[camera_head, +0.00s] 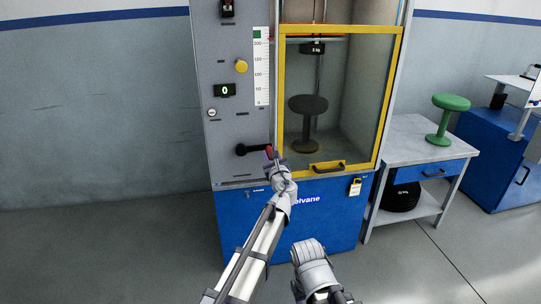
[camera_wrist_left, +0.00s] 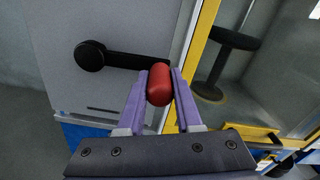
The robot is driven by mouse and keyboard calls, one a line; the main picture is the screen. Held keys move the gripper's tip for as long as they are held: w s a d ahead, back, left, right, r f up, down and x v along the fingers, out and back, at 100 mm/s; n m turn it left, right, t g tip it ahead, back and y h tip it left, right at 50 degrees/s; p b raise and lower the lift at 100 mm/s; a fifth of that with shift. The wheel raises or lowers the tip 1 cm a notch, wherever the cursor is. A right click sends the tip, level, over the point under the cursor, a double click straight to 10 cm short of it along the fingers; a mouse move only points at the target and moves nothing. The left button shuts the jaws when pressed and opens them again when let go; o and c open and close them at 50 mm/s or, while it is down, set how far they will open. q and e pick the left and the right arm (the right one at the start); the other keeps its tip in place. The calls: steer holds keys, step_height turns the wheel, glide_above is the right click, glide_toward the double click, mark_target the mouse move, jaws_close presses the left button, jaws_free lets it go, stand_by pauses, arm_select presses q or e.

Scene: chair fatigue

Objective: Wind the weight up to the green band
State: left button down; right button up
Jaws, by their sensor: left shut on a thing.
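A crank with a black arm (camera_head: 250,149) and a red knob sits low on the grey panel of the test machine. The crank arm points right, its black hub at the left. My left gripper (camera_head: 274,155) is shut on the red knob (camera_wrist_left: 159,85), which shows between its purple fingers in the left wrist view. A black weight (camera_head: 312,47) hangs on a rod high inside the yellow-framed cabinet, above a black stool (camera_head: 307,122). A white scale (camera_head: 261,72) has a green band (camera_head: 257,34) at its top. My right gripper cannot be made out.
The yellow-framed clear door (camera_head: 398,90) is beside the crank. A yellow button (camera_head: 241,66) and a display (camera_head: 224,90) reading 0 are on the panel. A side table (camera_head: 411,135) with a green stool (camera_head: 447,117) stands right. Open floor lies left.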

arm_select(q)
steer(key=c, duration=0.6)
jaws_free()
steer(key=shift+s, duration=0.1)
steer(key=v, duration=0.7)
steer(key=shift+s+d+r, duration=0.1)
steer(key=shift+s+d, duration=0.1)
steer(key=shift+s, duration=0.1)
